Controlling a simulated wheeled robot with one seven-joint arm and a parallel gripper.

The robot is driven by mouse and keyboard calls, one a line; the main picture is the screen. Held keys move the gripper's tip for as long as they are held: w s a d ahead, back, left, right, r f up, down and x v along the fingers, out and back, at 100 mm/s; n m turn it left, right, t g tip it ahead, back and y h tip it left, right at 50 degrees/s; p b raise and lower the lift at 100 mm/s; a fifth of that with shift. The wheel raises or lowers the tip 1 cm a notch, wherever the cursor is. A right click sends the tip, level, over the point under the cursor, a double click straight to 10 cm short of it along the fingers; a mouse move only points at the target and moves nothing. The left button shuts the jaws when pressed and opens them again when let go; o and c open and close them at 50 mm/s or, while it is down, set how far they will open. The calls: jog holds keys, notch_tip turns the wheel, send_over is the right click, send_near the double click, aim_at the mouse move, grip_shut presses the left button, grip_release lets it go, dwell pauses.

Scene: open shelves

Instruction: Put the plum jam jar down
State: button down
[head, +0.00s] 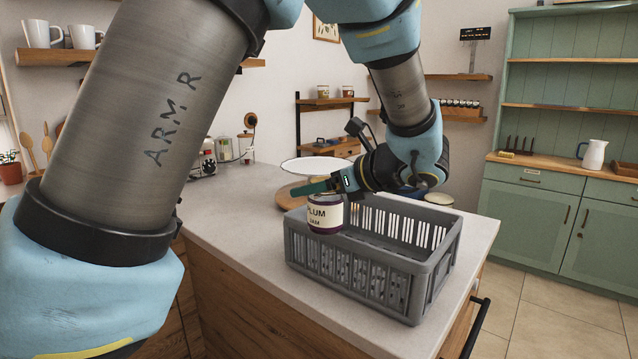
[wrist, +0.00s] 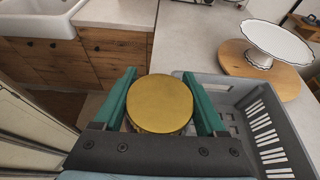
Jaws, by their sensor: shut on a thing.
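The plum jam jar (head: 325,215) has a cream label reading "PLUM JAM" with a dark purple band. In the wrist view its round gold lid (wrist: 160,104) shows between the two green fingers. My gripper (head: 322,187) is shut on the jar near its top. In the head view the jar appears upright at the left end of the grey slatted crate (head: 372,275). In the wrist view the jar is beside the crate's left wall (wrist: 185,76), partly overlapping it. I cannot tell whether its base touches anything.
The crate stands near the front edge of the pale counter (head: 237,225). Behind it are a round wooden board (wrist: 236,57) and a white scalloped cake stand (wrist: 276,40). The crate's visible floor looks empty. Counter to the left of the crate is clear.

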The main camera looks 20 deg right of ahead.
jog(key=w+a+f, duration=0.3)
jog(key=a+f, duration=0.8)
jog(key=a, duration=0.1)
jog(key=w+a+f, duration=0.3)
jog(key=a+f, duration=0.8)
jog(key=a, duration=0.2)
jog(key=w+a+f, duration=0.3)
jog(key=a+f, duration=0.7)
jog(key=a, duration=0.3)
jog(key=shift+w+f, duration=0.25)
jog(key=shift+f, duration=0.15)
